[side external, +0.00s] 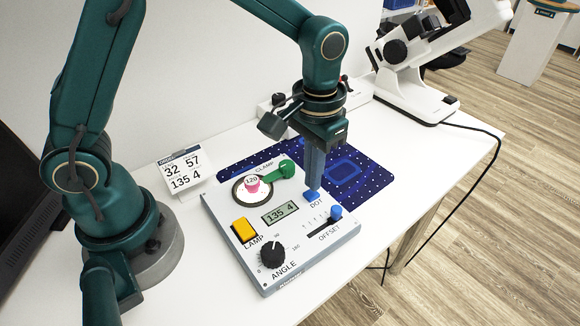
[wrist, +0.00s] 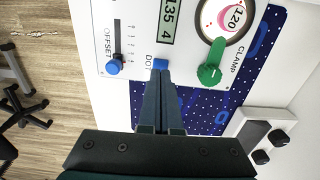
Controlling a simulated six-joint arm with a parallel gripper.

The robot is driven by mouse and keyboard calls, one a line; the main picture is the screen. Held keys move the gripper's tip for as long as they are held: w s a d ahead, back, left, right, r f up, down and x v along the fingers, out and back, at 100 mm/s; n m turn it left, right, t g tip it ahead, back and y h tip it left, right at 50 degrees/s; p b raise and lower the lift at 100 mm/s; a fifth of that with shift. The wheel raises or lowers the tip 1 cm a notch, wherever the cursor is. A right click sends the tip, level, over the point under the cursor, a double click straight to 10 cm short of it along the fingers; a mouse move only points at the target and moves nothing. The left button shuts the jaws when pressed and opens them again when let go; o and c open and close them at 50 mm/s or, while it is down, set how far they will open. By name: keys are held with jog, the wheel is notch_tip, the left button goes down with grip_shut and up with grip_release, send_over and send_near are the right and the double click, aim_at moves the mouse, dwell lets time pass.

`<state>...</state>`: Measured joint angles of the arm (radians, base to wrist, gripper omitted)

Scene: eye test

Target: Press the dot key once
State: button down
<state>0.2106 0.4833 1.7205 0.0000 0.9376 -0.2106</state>
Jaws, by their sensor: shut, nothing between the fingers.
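The blue dot key (side external: 312,196) sits on the white control panel (side external: 222,225), above the label DOT, near the panel's right edge. In the wrist view the key (wrist: 160,63) shows just beyond my fingertips. My gripper (side external: 314,187) points down, its fingers together and empty, with the tips right over or at the key. In the wrist view my gripper (wrist: 160,76) lines up with the key. I cannot tell whether the tips touch it. The fingers hide part of the key. The panel's display (side external: 281,212) reads 135 4.
Around the key are a blue offset slider (side external: 335,212), a green clamp lever (side external: 287,168), a yellow lamp switch (side external: 244,230) and a black angle knob (side external: 271,255). A card (side external: 183,172) reads 32 57, 135 4.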

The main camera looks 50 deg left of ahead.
notch_tip(320, 180, up, 6)
dwell(0.7)
jog(key=shift+r, duration=1.25)
dwell(4.5)
jog(key=s+a+r+t, duration=0.3)
jog(key=s+a+r, duration=0.1)
jog(key=s+r, duration=0.15)
jog(key=s+a+f+t, duration=0.2)
jog(key=s+f, duration=0.2)
jog(key=s, duration=0.2)
jog(key=shift+s+t, duration=0.3)
jog(key=shift+s, duration=0.1)
